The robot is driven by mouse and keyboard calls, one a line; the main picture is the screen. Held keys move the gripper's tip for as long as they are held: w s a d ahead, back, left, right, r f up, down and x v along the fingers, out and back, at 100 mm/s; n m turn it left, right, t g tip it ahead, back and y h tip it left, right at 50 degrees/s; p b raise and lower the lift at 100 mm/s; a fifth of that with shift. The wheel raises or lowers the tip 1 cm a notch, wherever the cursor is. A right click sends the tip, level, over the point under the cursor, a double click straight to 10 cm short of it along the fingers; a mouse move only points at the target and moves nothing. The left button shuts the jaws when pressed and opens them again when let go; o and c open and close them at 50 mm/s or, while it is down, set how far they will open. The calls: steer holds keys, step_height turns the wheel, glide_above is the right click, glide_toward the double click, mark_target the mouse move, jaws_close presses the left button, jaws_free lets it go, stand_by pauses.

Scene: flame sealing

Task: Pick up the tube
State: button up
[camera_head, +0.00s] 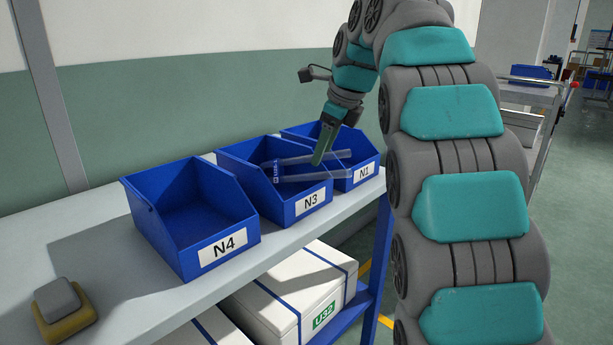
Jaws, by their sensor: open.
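A pale, see-through piece that looks like the tube (290,160) lies in the blue bin marked N3 (312,203). It shows two long bars, the upper one reaching right across the bin's side towards bin N1. A small label shows near its left end. My gripper (319,161) comes down from above, its green-teal fingers pointing at the bars between bins N3 and N1. The fingertips overlap the upper bar in this view; I cannot tell whether they touch it. The fingers are seen nearly edge-on, and the gripper is open.
Blue bins N4 (228,252) and N1 (366,172) stand on either side on the grey shelf (150,300). N4 looks empty. A yellow and grey block (62,312) lies at the front left. White boxes (300,292) sit below. A wall stands behind.

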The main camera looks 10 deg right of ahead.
steer(key=shift+w+a+f, duration=0.1)
steer(key=shift+w+f, duration=0.05)
steer(key=shift+f, duration=0.1)
steer(key=shift+c, duration=0.3)
jaws_close()
stand_by(1.0)
